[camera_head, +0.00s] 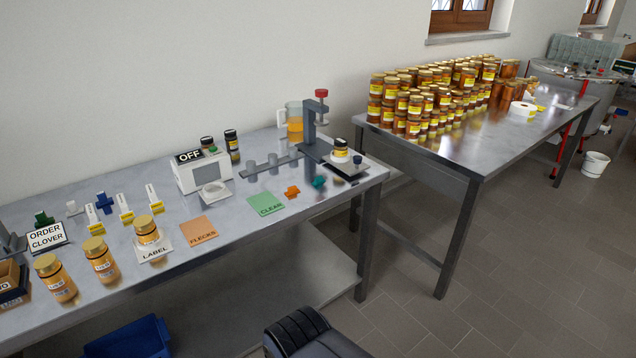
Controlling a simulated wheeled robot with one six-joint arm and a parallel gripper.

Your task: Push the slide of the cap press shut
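The cap press (309,128) stands at the right end of the near steel table. It has a grey upright post, an arm reaching forward and a red knob (321,93) on top. Its slide (345,171) is a dark flat plate at the press's foot, extending to the right and toward the table's front edge. A small jar with a yellow label (340,151) stands on or right by the slide. A dark knob (357,159) shows near the slide's outer end. My gripper is not in view.
Orange and teal clips (292,192) lie in front of the press, beside the green CLEAR card (266,205). A jug of honey (295,122) stands behind it. A second table (520,135) with many jars is to the right, across a floor gap.

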